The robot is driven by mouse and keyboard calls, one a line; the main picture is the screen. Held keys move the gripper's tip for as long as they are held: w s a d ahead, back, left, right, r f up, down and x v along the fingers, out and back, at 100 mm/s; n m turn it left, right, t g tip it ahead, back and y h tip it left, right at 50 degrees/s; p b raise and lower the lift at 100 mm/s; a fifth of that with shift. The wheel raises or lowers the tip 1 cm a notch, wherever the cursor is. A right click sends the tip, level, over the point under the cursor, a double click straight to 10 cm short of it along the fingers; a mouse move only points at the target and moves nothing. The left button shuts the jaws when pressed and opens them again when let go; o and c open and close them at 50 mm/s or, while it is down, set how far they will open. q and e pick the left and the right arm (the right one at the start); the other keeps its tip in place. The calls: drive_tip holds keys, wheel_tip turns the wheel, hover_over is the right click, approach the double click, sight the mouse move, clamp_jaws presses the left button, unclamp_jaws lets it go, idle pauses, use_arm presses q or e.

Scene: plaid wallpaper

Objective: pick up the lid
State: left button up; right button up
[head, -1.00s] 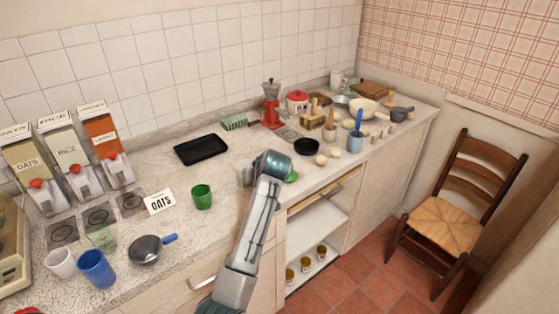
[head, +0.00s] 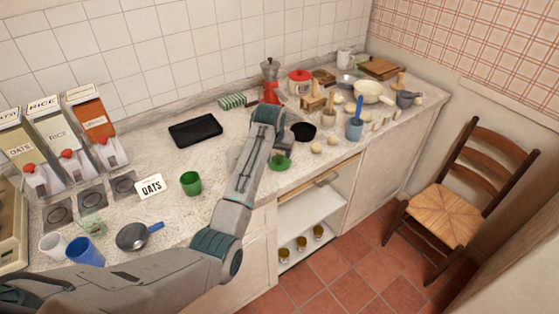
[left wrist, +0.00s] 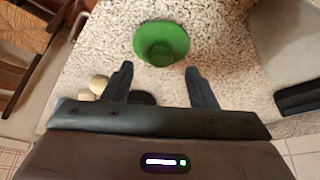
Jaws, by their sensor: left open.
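A green round, flared piece (head: 280,162), which may be the lid, sits on the counter near its front edge. The left wrist view shows it (left wrist: 161,43) with a darker green middle, just beyond my fingertips. My left gripper (left wrist: 160,80) is open and empty, its two fingers apart. In the head view this hand is above the counter behind the green piece, its fingers largely hidden by my own arm. A red-topped pot (head: 299,80) also stands farther back with its top on. My right gripper is not in view.
A black pan (head: 303,132) and several pale round items (head: 317,148) lie right of the green piece. A green cup (head: 190,184) and a black tray (head: 195,131) are to the left. The counter's right end is crowded.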

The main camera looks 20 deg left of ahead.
sight(279, 158)
use_arm(q)
drive_tip(key=p+x, duration=0.1)
drive_tip(key=x, duration=0.2)
drive_tip(key=shift+a, duration=0.1)
drive_tip(key=shift+f, duration=0.3)
drive_tip(key=shift+w+f, duration=0.1)
drive_tip(key=shift+f, duration=0.05)
drive_tip(key=c, duration=0.9)
drive_tip(key=shift+c, duration=0.8)
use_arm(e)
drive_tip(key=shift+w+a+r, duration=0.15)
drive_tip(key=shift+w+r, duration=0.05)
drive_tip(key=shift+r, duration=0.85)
